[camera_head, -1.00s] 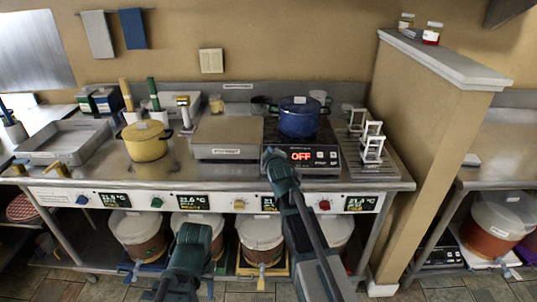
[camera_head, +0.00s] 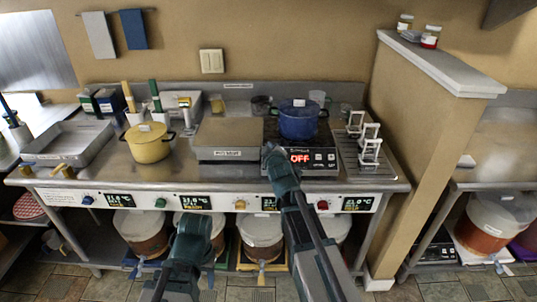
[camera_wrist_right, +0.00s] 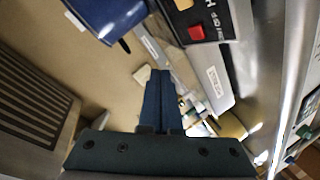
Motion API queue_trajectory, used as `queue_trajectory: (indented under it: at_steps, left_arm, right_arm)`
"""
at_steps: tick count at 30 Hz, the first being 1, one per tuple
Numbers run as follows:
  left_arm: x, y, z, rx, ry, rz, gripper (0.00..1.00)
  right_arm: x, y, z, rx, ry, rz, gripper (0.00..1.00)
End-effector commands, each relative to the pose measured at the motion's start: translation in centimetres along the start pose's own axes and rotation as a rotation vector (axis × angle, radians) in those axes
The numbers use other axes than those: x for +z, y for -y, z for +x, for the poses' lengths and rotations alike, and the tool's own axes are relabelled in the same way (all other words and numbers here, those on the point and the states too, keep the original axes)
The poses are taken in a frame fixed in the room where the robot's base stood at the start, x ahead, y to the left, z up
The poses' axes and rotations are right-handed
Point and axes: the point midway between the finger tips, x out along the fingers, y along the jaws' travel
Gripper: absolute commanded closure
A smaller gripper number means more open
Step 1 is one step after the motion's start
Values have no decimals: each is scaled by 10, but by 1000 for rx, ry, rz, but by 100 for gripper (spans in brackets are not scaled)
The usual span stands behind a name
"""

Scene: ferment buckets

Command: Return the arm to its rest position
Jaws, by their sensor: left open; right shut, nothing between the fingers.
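My right gripper (camera_head: 272,151) is shut and empty. In the head view its tip overlaps the front of the induction cooker (camera_head: 318,160), whose red display reads OFF, below the blue pot (camera_head: 298,120). Whether it touches the cooker cannot be told there. In the right wrist view, the dark fingers (camera_wrist_right: 160,98) lie together with nothing between them, and the blue pot (camera_wrist_right: 100,14) shows at the top. My left gripper (camera_head: 192,222) is open and empty, low in front of the counter. Its fingers are hard to make out.
A yellow pot (camera_head: 149,144), a steel scale (camera_head: 228,140) and a metal tray (camera_head: 68,146) stand on the counter. A slatted rack (camera_head: 372,158) lies right, beside a partition wall (camera_head: 425,140). Knobs and displays line the counter front. Several buckets (camera_head: 262,228) stand below.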

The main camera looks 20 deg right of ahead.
Motion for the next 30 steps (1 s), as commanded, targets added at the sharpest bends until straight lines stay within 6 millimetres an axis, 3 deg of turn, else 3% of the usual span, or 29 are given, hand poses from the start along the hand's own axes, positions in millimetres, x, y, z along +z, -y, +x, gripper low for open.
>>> queue_trajectory:
  at_steps: [13,16,20,23,27,30]
  left_arm:
    - [0,0,1,0,0,0,50]
    - [0,0,1,0,0,0,50]
    - [0,0,1,0,0,0,50]
    - [0,0,0,0,0,0,50]
    - [0,0,0,0,0,0,50]
    - [0,0,0,0,0,0,50]
  right_arm:
    - [1,1,0,-1,1,1,100]
    - [1,14,-5,-36,25,20,100]
    - [7,67,-29,-177,138,102,100]
    - [16,124,-66,-329,287,183,100]
    - [31,194,-135,-518,534,267,100]
    - [42,229,-188,-617,711,295,100]
